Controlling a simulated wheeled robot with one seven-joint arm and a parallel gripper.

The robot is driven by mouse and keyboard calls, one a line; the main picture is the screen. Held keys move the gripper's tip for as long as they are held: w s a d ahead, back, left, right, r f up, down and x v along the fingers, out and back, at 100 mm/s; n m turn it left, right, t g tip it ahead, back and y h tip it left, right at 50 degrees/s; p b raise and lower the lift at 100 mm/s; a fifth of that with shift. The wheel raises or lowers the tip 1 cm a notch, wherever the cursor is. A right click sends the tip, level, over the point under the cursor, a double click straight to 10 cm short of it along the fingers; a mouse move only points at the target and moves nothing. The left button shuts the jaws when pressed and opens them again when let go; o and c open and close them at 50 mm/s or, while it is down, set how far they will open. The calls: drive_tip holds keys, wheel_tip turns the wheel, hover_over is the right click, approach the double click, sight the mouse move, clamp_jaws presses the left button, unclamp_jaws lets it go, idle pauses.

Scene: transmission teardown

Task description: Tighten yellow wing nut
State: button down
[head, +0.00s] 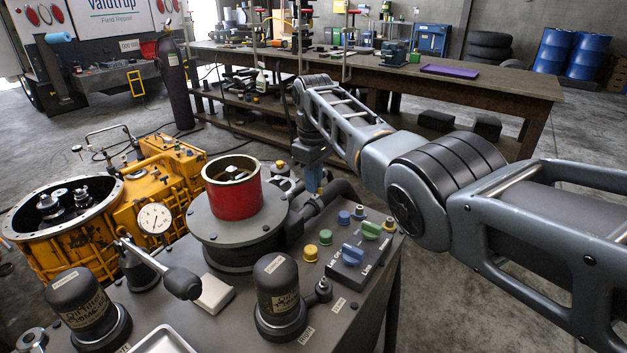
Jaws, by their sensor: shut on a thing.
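My gripper (314,182) points down behind the grey pump bench, right of the red cylinder (232,187). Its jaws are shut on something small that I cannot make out. I cannot clearly pick out the yellow wing nut; it may be hidden at the jaws. A small yellow cap (280,164) shows on metal parts just left of the gripper.
A control box with blue (351,254) and green (371,231) knobs sits at the bench's right. A dark capped canister (279,296) stands in front. A yellow transmission housing (150,195) is at left. A long wooden workbench (480,83) stands behind.

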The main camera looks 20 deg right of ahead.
idle(0.4)
drive_tip(key=m, duration=0.4)
drive_tip(key=shift+r+m, duration=0.1)
drive_tip(key=shift+m, duration=0.2)
drive_tip(key=m, duration=0.4)
drive_tip(key=shift+d+m+p, duration=0.1)
drive_tip(key=shift+m+p, duration=0.2)
drive_tip(key=shift+p, duration=0.1)
drive_tip(key=m, duration=0.4)
drive_tip(key=shift+d+m, duration=0.1)
drive_tip(key=shift+m, duration=2.3)
drive_tip(key=c, duration=1.3)
unclamp_jaws()
